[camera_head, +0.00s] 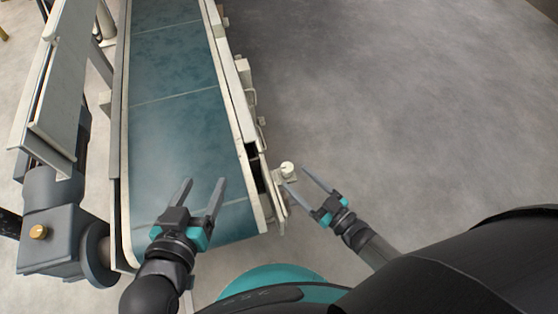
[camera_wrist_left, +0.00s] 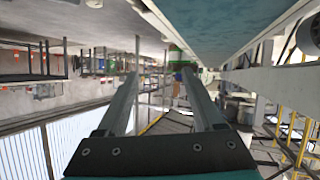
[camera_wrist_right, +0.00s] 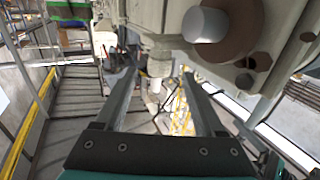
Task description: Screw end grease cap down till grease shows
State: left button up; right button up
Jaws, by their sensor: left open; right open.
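A small cream round cap (camera_head: 288,169), which looks like the end grease cap, stands on a bracket at the near right end of the conveyor frame. In the right wrist view a cream stepped cylinder (camera_wrist_right: 158,62), seemingly the same cap, shows between the fingers. My right gripper (camera_head: 294,177) is open, its fingertips close around or beside the cap; contact cannot be told. No grease can be made out. My left gripper (camera_head: 204,182) is open and empty over the near end of the teal belt.
The teal conveyor belt (camera_head: 180,100) runs away from me between cream side rails. A grey gear motor (camera_head: 60,238) stands at the left. A shaft end (camera_wrist_right: 205,25) in a brown ring sits close to my right gripper. The floor (camera_head: 400,100) to the right is clear.

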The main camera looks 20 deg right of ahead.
aim_at(283, 165)
jog(key=b+x, duration=0.1)
jog(key=x, duration=0.5)
jog(key=shift+w+a+b, duration=0.1)
jog(key=shift+w+b, duration=0.2)
jog(key=shift+w, duration=0.05)
pick_arm(q)
jog(key=shift+s+d+r+n+t+h, duration=0.2)
jog(key=shift+s+d+r+t+h, duration=0.15)
jog(key=shift+d+r+t, duration=0.5)
jog(key=shift+s+d+r+n+t+h, duration=0.2)
jog(key=shift+d+r+t+h, duration=0.2)
jog(key=shift+t, duration=0.75)
pick_arm(e)
jog(key=shift+x, duration=0.8)
jog(key=shift+r, duration=0.1)
grip_shut()
